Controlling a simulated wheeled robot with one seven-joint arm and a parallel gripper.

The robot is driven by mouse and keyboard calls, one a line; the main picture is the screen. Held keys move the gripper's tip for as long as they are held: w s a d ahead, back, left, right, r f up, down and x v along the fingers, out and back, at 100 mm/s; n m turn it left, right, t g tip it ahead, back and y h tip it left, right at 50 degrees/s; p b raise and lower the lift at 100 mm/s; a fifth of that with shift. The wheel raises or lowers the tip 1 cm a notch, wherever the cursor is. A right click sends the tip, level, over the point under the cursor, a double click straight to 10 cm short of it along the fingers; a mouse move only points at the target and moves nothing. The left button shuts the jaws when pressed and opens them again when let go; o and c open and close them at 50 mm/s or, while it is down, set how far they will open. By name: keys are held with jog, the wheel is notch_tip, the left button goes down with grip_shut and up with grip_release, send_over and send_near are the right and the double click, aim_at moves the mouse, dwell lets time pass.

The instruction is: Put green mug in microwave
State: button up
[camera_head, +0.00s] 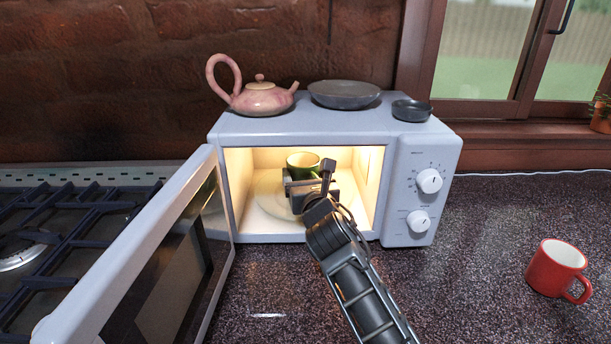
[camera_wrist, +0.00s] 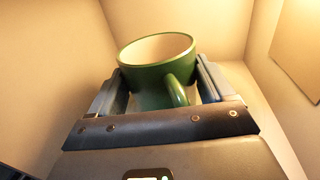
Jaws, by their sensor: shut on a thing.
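The green mug (camera_head: 303,160) is inside the lit cavity of the white microwave (camera_head: 300,240). My gripper (camera_head: 303,186) reaches in through the open front and is shut on the mug. In the wrist view the green mug (camera_wrist: 158,77) sits between the two fingers of my gripper (camera_wrist: 165,95), with its handle facing the wrist and its white inside showing. The mug looks slightly tilted there. I cannot tell whether its base touches the pale round turntable (camera_head: 268,192). The microwave door (camera_head: 190,235) stands wide open to the left.
A pink teapot (camera_head: 262,98), a grey bowl (camera_head: 344,93) and a small dark dish (camera_head: 411,110) stand on top of the microwave. A red mug (camera_head: 555,268) is on the counter at right. A gas hob (camera_head: 50,240) lies at left, partly behind the door.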

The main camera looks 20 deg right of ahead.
jog(key=shift+f, duration=0.15)
jog(key=o, duration=1.1)
jog(key=shift+o, duration=0.8)
jog(key=shift+f, duration=0.15)
